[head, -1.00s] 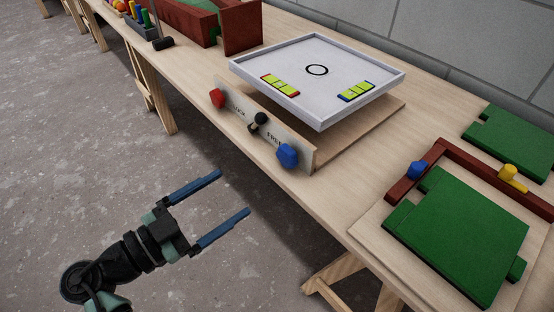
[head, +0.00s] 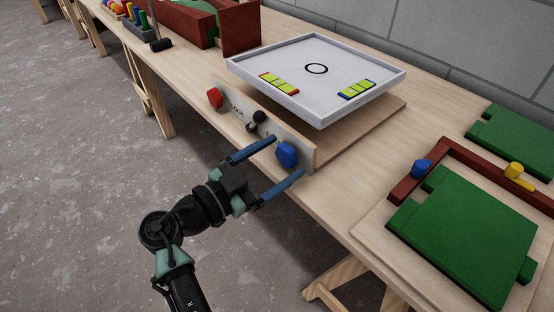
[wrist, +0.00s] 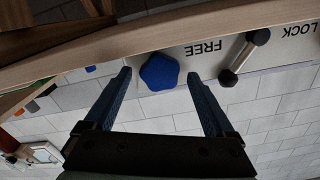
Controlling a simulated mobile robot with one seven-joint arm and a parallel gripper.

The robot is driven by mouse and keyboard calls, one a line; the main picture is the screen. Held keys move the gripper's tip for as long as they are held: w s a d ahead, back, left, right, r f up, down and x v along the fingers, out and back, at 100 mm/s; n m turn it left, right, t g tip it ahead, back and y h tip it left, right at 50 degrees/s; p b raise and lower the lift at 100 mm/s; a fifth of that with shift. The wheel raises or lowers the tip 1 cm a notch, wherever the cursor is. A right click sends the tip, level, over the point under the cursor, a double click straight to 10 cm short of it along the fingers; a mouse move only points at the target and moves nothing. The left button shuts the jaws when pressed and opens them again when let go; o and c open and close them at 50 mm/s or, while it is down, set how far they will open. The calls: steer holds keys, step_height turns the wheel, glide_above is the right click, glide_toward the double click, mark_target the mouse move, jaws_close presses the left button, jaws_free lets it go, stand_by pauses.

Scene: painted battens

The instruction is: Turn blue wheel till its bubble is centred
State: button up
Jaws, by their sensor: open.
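The blue wheel (head: 287,154) is a faceted knob on the right end of the pale front panel, under the white tray (head: 300,105). My gripper (head: 288,158) is open, its two blue fingers reaching to either side of the blue wheel. In the wrist view the blue wheel (wrist: 160,73) sits between the fingertips, with no clear contact. The blue-ended yellow-green vial (head: 357,90) lies at the tray's right. Its bubble is too small to make out.
A red wheel (head: 215,97) and a black-knobbed lever (head: 257,121) share the panel; FREE and LOCK labels show in the wrist view. A red-ended vial (head: 279,84) lies on the tray. A green block (head: 465,240) stands on the bench at right.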

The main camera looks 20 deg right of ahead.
steer(key=c, duration=1.4)
steer(key=shift+o, duration=0.2)
steer(key=shift+n, duration=0.3)
steer(key=n+p, duration=0.2)
steer(key=n, duration=0.4)
steer(key=shift+w+r, duration=0.1)
steer(key=n+p, duration=0.3)
steer(key=n, duration=0.2)
steer(key=shift+w+a, duration=0.1)
steer(key=shift+f+n, duration=0.2)
steer(key=shift+n, duration=0.2)
steer(key=o, duration=1.4)
steer(key=shift+c, duration=0.2)
